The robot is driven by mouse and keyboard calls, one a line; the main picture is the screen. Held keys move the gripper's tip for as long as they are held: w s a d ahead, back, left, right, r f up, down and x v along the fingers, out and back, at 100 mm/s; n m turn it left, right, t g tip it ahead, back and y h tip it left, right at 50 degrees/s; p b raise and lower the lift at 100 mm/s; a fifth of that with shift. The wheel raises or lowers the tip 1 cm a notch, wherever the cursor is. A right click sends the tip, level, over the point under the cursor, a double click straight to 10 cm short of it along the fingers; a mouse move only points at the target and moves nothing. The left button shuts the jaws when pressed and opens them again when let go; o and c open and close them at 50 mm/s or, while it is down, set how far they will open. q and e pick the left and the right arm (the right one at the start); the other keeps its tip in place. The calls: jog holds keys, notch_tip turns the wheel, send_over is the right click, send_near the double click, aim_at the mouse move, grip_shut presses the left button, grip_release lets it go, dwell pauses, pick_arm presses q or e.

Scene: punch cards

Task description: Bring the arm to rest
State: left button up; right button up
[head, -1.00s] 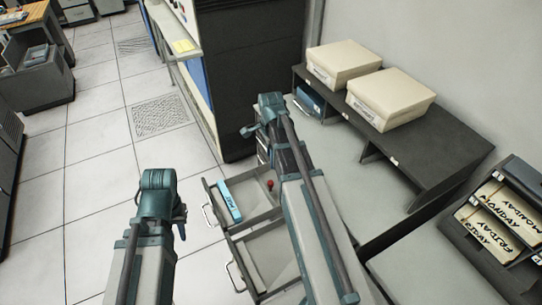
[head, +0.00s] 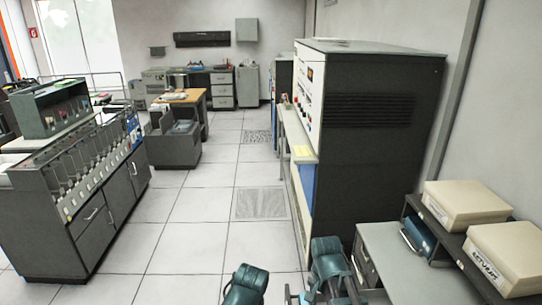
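The teal joint of my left arm (head: 246,286) shows at the bottom edge. The teal joint of my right arm (head: 329,264) shows just right of it, in front of the grey desk (head: 385,245). I see no fingers of either gripper, so what they hold is hidden. The desk's drawers are mostly out of the picture or behind my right arm.
Two cream boxes (head: 467,204) sit on a dark shelf at the right. A tall dark cabinet (head: 370,130) stands behind the desk. A card machine (head: 80,190) stands at the left. The tiled floor (head: 190,230) between is clear.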

jog(key=s+a+n, duration=0.8)
jog(key=a+n, duration=0.1)
jog(key=n, duration=0.2)
jog(key=shift+s+a+n+h, duration=0.15)
jog(key=shift+s+n+h, duration=0.15)
jog(key=shift+n, duration=0.1)
dwell(0.4)
